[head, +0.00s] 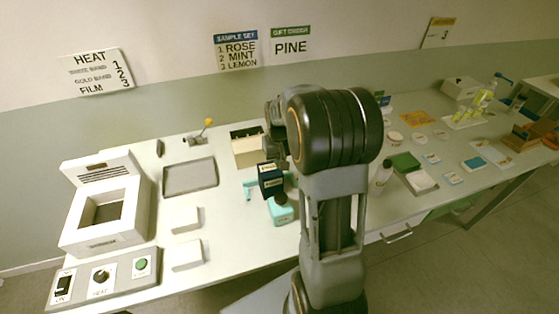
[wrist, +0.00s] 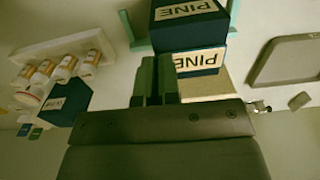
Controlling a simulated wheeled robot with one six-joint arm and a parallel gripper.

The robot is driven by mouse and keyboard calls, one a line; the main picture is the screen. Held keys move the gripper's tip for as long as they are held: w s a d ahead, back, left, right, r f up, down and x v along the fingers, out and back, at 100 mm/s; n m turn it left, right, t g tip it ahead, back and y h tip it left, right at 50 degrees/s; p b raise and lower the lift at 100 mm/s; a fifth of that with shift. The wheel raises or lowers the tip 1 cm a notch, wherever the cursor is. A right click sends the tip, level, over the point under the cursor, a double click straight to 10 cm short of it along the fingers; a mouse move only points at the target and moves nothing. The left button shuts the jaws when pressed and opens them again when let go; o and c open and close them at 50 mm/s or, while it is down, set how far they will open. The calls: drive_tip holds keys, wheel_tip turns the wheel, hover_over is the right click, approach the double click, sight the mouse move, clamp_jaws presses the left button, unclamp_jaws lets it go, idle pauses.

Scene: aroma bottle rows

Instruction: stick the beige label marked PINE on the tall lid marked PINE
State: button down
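In the wrist view a dark blue block (wrist: 163,29) bears a beige PINE label (wrist: 186,11) on its upper face. A second beige PINE label (wrist: 198,61) sits on the blue face just below it, close to my fingertips. My gripper (wrist: 157,62) has its two fingers close together, with only a narrow dark strip between them; no separate label shows there. In the head view the dark blue block (head: 264,184) shows left of my arm, above a teal base (head: 281,212). I cannot tell whether the fingers touch the block.
Another blue block (wrist: 66,94) and a rack (wrist: 20,61) with several labelled bottles show at left in the wrist view. A heater (head: 85,243), a grey tray (head: 190,177) and two white blocks (head: 183,219) occupy the table's left. A beige box (head: 245,152) stands behind my gripper.

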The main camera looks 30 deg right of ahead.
drive_tip(key=shift+f+b, duration=0.3)
drive_tip(key=shift+f, duration=0.15)
idle(1.4)
drive_tip(key=c, duration=1.3)
unclamp_jaws()
drive_tip(key=shift+o, duration=0.2)
drive_tip(key=shift+r, duration=0.1)
drive_tip(key=shift+r+p, duration=3.05)
drive_tip(key=shift+r, duration=0.95)
